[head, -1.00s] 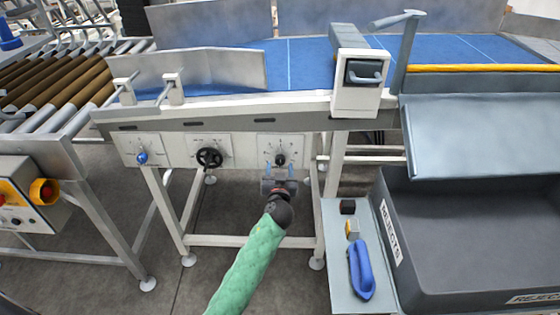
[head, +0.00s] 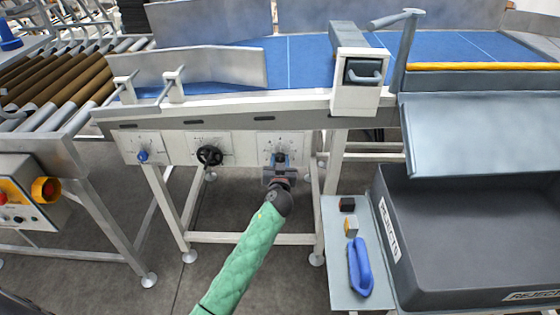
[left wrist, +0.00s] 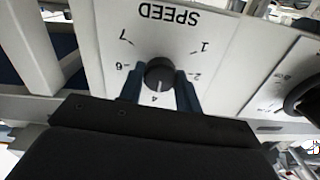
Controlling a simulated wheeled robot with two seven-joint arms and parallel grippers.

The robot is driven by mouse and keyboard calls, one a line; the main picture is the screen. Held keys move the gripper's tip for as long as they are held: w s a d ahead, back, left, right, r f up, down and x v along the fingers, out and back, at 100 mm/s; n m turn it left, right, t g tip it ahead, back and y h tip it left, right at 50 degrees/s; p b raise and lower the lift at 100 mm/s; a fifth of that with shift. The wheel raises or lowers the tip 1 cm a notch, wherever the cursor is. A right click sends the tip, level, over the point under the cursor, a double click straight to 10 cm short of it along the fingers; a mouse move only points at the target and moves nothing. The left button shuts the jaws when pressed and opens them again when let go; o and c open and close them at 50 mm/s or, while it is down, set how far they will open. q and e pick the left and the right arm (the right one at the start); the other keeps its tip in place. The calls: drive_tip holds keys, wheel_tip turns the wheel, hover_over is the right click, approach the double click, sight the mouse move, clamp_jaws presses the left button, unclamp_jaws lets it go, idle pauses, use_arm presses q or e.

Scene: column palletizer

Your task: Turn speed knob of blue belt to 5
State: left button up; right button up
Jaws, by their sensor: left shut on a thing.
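The speed knob (left wrist: 159,73) is a dark round knob on a white panel marked SPEED, which shows upside down in the left wrist view. Its pale pointer mark faces the 4. The 7, 6, 2 and 1 are also readable; the 5 is hidden, apparently behind a finger. My left gripper (left wrist: 160,88) is shut on the knob, with one blue finger on each side. In the head view my left gripper (head: 280,160) is at the rightmost panel under the blue belt (head: 300,60), hiding most of the knob. My right gripper is not in view.
To the left on the conveyor's front are a black handwheel knob (head: 210,156) and a blue knob (head: 143,156). A grey reject bin (head: 470,240) stands at right, beside a small shelf (head: 338,290) with a blue handled object (head: 359,268). A roller conveyor (head: 60,80) is at left.

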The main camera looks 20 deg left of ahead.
use_arm(q)
drive_tip(key=shift+m, duration=0.3)
drive_tip(key=shift+m, duration=3.4)
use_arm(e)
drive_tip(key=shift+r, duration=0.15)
use_arm(q)
drive_tip(key=shift+m, duration=0.3)
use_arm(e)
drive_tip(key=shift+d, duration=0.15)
